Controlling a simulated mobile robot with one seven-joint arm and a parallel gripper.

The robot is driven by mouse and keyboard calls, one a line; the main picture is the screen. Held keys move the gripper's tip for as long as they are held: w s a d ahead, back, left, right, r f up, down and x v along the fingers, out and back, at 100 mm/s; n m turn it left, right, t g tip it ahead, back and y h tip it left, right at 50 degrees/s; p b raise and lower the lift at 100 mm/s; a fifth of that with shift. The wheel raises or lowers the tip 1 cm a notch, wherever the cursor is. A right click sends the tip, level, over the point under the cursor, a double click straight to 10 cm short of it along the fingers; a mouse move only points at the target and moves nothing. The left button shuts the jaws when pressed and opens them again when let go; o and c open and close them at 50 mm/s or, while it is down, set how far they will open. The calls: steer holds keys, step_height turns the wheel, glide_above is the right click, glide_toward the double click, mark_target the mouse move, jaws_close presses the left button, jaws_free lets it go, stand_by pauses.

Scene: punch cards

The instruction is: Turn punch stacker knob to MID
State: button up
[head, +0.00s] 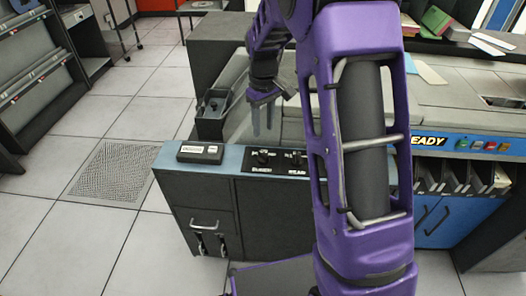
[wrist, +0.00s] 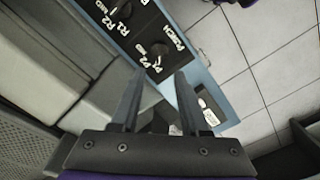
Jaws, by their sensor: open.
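In the wrist view my gripper's fingertips (wrist: 159,74) lie on both sides of the knob in the picture; contact is not visible.
A second knob (head: 297,157) sits right of it, partly beside my arm; its label reads R1, R2 in the wrist view. A small dark box (head: 200,153) lies on the blue counter edge, left of the panel. A grey card machine (head: 450,90) stands behind. Floor at left is clear.

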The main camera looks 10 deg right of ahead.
mark_target(263, 154)
step_height(263, 154, down, 10)
steer(key=shift+f+b, duration=0.1)
steer(key=shift+b, duration=0.6)
jaws_close()
